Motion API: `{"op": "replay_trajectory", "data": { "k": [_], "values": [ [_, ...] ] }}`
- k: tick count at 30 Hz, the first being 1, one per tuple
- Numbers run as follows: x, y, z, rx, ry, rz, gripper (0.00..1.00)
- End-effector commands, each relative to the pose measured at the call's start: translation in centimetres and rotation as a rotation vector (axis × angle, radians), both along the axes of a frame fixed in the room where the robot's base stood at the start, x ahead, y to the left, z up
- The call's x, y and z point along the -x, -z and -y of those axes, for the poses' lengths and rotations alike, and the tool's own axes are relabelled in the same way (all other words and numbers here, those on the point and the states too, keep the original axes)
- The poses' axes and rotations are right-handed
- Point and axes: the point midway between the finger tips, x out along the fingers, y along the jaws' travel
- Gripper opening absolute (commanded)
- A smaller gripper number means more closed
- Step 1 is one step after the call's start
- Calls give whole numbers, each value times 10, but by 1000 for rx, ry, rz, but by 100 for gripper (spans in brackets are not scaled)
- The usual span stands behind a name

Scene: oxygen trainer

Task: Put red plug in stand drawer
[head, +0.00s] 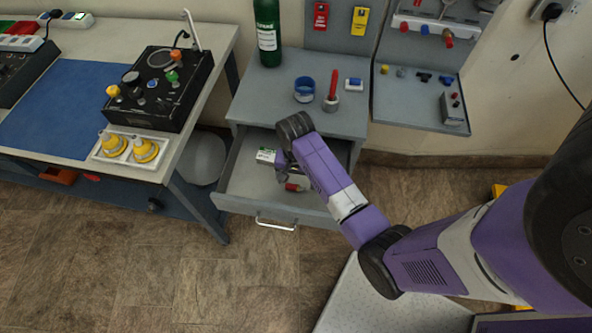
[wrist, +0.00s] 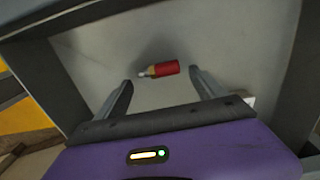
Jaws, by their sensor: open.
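The red plug (wrist: 165,69), a red cylinder with a tan and metal tip, lies on its side on the grey floor of the open stand drawer (wrist: 88,52). It also shows in the head view (head: 294,187), just below my gripper. The drawer (head: 240,195) is pulled out from the grey stand, with its handle at the front. My gripper (wrist: 158,90) is over the drawer with its fingers apart. The plug is between and slightly beyond the fingertips in the wrist view, touching neither finger. In the head view my wrist partly hides the fingers.
A white and green box (head: 265,155) lies in the drawer's back left. On the stand top (head: 250,100) are a green bottle (head: 267,35), a blue ring (head: 304,90) and a red-handled tool (head: 332,92). A workbench (head: 60,110) stands left; a side shelf (head: 420,100) is right.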

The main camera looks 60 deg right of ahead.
Motion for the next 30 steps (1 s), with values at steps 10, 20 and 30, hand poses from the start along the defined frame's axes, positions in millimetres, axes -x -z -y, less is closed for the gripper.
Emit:
{"op": "replay_trajectory", "data": {
  "k": [10, 20, 30],
  "values": [
    [-1, -67, 1, 3, 0, 4, 80],
    [-1, -111, 0, 1, 0, 1, 80],
    [-1, -115, 0, 0, 0, 0, 80]
  ]
}}
